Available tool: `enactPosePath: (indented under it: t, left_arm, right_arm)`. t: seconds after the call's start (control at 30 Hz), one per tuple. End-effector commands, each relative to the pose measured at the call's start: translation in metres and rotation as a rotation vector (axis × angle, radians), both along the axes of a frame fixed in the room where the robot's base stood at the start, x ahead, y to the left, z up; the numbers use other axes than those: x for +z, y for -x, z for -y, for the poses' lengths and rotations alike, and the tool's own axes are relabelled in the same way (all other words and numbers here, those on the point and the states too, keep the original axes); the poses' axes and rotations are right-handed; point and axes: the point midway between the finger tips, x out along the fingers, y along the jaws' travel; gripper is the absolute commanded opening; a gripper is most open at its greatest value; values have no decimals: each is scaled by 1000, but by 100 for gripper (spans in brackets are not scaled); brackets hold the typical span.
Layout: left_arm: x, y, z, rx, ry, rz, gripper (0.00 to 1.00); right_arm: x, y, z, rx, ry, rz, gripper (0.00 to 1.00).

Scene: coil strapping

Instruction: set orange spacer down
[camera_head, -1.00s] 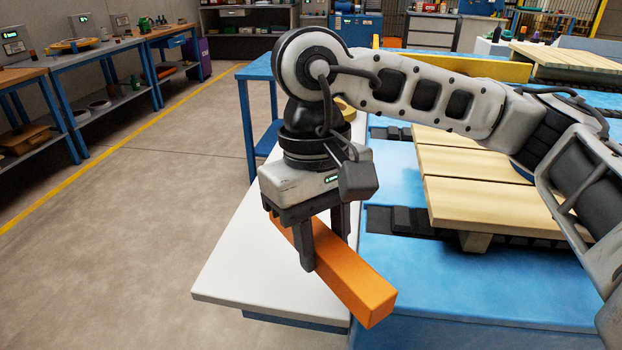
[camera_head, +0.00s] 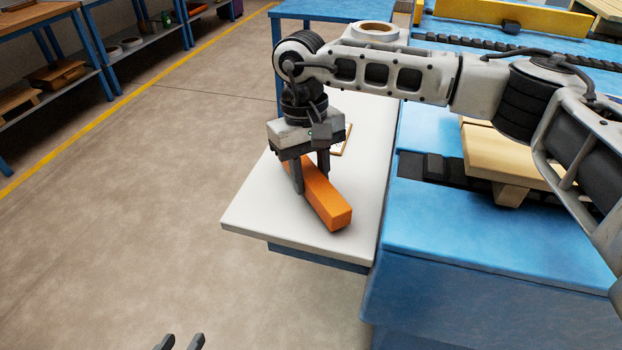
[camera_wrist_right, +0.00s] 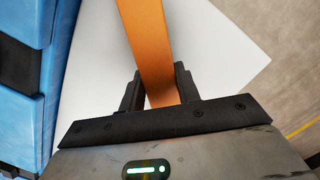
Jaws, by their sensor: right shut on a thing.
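The orange spacer (camera_head: 329,205) is a long square bar over the white tabletop (camera_head: 262,210), near its front edge. My right gripper (camera_head: 311,180) points down and is shut on the spacer, a finger on either side. The right wrist view also shows the spacer (camera_wrist_right: 150,45) between the two dark fingers (camera_wrist_right: 160,90), with the white top (camera_wrist_right: 215,45) behind it. The spacer is low over the top; I cannot tell whether it touches. My left gripper (camera_head: 181,342) shows only its two fingertips at the bottom edge, apart with nothing visible between them.
A blue conveyor frame (camera_head: 480,240) with wooden boards (camera_head: 510,170) stands right of the white top. A tape roll (camera_head: 375,30) lies behind my right arm. A board-like item (camera_head: 343,140) lies partly hidden behind the gripper. Open floor (camera_head: 130,220) is to the left.

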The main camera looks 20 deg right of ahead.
Motion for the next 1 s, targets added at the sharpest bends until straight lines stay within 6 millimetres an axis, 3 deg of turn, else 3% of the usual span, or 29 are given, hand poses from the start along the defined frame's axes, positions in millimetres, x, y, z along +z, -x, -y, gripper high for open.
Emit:
enactPosePath:
  t: [0.1, 0.53, 0.57, 0.6, 1.0]
  left_arm:
    - [-2, 0, 1, -2, 1, -3, 36]
    - [-8, 1, 2, -5, 1, -15, 36]
    - [-8, 1, 2, -5, 0, -18, 36]
    - [-8, 1, 2, -6, -1, -21, 36]
    - [-1, 0, 1, -5, 0, -9, 36]
  right_arm:
    - [-14, 0, 0, -1, -2, -1, 5]
    - [-18, 0, 0, -1, -1, 1, 5]
    - [-18, 0, 0, -1, -1, 0, 41]
    - [-18, 0, 0, -1, -1, 0, 52]
    - [-11, 0, 0, -2, -1, 1, 54]
